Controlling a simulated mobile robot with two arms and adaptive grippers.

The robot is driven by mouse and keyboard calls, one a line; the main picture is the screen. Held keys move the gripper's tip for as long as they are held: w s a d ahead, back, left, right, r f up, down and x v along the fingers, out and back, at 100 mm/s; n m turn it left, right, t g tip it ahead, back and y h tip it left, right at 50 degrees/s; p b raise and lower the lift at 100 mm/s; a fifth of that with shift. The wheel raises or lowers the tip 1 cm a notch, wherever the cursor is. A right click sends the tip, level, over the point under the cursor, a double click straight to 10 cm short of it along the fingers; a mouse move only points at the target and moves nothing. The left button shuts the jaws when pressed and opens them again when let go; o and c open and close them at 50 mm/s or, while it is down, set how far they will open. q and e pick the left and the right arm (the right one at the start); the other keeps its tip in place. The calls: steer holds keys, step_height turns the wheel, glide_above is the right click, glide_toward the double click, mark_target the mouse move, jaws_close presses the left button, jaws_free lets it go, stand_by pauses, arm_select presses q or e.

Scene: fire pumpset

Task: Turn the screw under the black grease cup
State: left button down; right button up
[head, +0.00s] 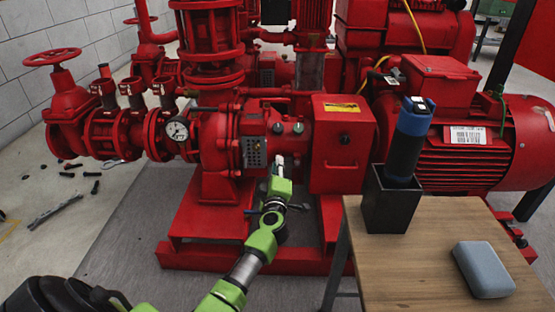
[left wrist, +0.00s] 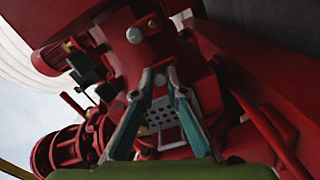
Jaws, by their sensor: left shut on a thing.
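My left gripper (head: 279,163) reaches up to the front of the red pump casing, just below two small dark round caps. One of these dark caps (head: 277,128), right above the gripper, looks like the black grease cup. My right gripper is not in view.
A perforated plate (head: 254,151) sits beside the gripper, with a pressure gauge (head: 177,129) further left. A red box (head: 342,143) stands close on the right. A wooden table (head: 425,270) at the right holds a black holder (head: 390,208) and a grey case (head: 483,268).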

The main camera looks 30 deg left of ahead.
mark_target(278, 133)
arm_select(q)
steer(key=shift+f+n, duration=0.1)
steer(key=shift+n, duration=7.7)
steer(key=c, duration=2)
jaws_free()
steer(key=shift+c, duration=0.2)
steer(key=shift+r, duration=0.2)
steer(key=shift+r, duration=4.85)
